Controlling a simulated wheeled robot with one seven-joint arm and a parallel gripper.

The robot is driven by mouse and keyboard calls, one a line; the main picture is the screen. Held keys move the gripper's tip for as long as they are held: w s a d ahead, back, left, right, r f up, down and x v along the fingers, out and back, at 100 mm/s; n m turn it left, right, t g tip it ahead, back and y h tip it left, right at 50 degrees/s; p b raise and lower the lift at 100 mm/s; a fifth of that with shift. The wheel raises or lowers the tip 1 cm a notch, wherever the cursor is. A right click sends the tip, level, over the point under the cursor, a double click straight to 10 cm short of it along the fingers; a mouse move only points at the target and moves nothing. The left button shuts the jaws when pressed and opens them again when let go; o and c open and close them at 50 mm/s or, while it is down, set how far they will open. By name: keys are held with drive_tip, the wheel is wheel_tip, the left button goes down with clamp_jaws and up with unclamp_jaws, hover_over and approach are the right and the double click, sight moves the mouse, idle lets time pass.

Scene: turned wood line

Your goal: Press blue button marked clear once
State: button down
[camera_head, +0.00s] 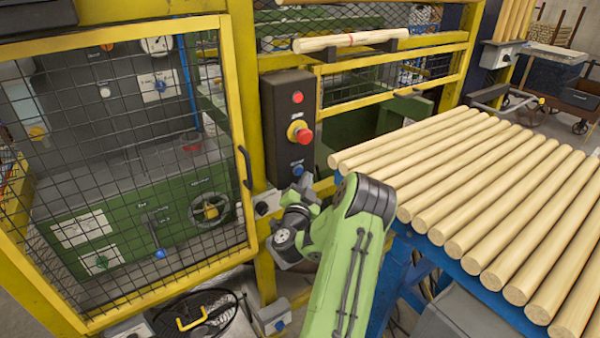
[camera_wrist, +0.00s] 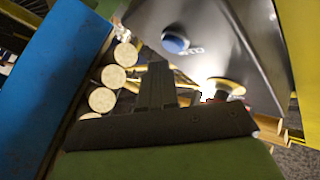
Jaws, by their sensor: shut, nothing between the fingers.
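A black control box (camera_head: 287,125) hangs on the yellow post. It bears a red button (camera_head: 297,97) at the top, a red mushroom button on a yellow base (camera_head: 300,132) in the middle and a blue button (camera_head: 297,170) near the bottom. In the wrist view the blue button (camera_wrist: 176,42) shows on the dark panel, with pale lettering beside it too unclear to read. My gripper (camera_wrist: 157,72) is shut and empty, its tips just short of the blue button in the picture, apparently apart from it. In the head view my wrist is just below the box and the fingertips cannot be made out.
A blue-framed table of turned wood rods (camera_head: 480,195) stands close on the right. A yellow mesh guard door with a black handle (camera_head: 245,167) is on the left. A small grey box (camera_head: 267,203) sits on the frame below the control box.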

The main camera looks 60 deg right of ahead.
drive_tip(key=shift+w, duration=0.1)
idle(0.3)
drive_tip(key=shift+w+d+p, duration=0.2)
drive_tip(key=shift+w+p, duration=0.1)
drive_tip(key=shift+p, duration=0.35)
drive_tip(key=shift+w+d+p, duration=0.15)
drive_tip(key=shift+w+p, duration=0.15)
drive_tip(key=shift+p, duration=0.25)
idle(0.6)
drive_tip(key=shift+s+a+b, duration=0.3)
drive_tip(key=shift+s+b, duration=0.35)
drive_tip(key=shift+s, duration=0.05)
drive_tip(key=shift+s, duration=0.1)
drive_tip(key=s+a+b, duration=0.1)
drive_tip(key=s+b, duration=0.1)
drive_tip(key=s+a+b, duration=0.1)
drive_tip(key=s+b, duration=0.1)
drive_tip(key=shift+s+a+b, duration=0.15)
drive_tip(key=shift+a+b, duration=0.05)
drive_tip(key=shift+b, duration=0.1)
